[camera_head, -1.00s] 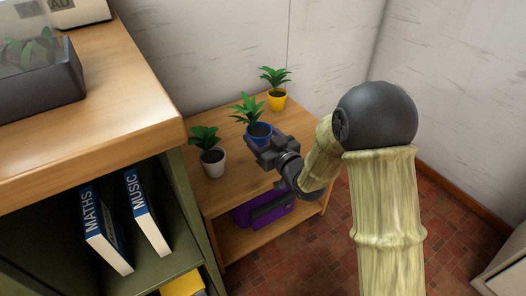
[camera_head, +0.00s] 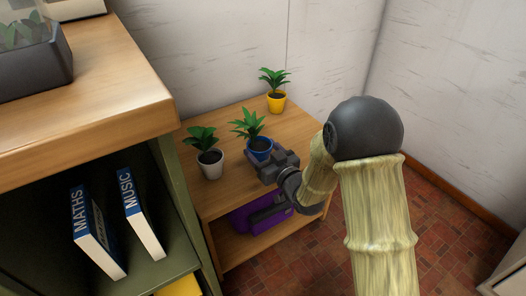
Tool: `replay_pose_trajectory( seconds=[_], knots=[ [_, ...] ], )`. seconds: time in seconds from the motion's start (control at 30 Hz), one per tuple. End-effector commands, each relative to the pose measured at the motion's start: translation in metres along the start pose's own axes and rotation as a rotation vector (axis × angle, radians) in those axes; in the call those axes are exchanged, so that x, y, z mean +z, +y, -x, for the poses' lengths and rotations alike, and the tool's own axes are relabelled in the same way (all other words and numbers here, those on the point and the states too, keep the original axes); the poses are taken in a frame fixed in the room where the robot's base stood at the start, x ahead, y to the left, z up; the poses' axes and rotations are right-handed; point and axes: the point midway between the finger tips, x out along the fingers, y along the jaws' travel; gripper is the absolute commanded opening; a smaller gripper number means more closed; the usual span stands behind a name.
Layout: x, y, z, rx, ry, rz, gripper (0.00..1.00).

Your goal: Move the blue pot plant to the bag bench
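The blue pot plant (camera_head: 259,145), a green leafy plant in a blue pot, is over the near part of a low two-level wooden bench (camera_head: 302,127). My gripper (camera_head: 266,160) is at the near right side of the blue pot and covers part of it. The pot moves along with my gripper, so it appears shut on the pot; the fingertips are hidden. I cannot tell whether the pot touches the bench top. A purple object (camera_head: 243,219), perhaps a bag, lies on the bench's lower level. No other bench is clearly in view.
A white pot plant (camera_head: 210,164) stands left of the blue one, and a yellow pot plant (camera_head: 276,102) behind it. A taller shelf (camera_head: 110,120) with books (camera_head: 96,236) rises at the left. White walls close the back. Tiled floor (camera_head: 440,225) is clear at the right.

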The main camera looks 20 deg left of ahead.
Motion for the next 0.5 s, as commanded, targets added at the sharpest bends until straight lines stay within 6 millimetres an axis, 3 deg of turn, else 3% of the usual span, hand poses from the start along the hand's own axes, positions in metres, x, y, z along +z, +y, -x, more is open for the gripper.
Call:
replay_pose_trajectory(
  seconds=[0.03, 0.1, 0.5],
  knots=[
    [0.0, 0.0, 0.0, 0.0, -0.001, 0.0, 0.77],
    [0.0, 0.0, 0.0, 0.0, -0.001, 0.0, 0.87],
    [-0.0056, -0.001, 0.0002, -0.002, -0.001, 0.0, 0.87]
  ],
)
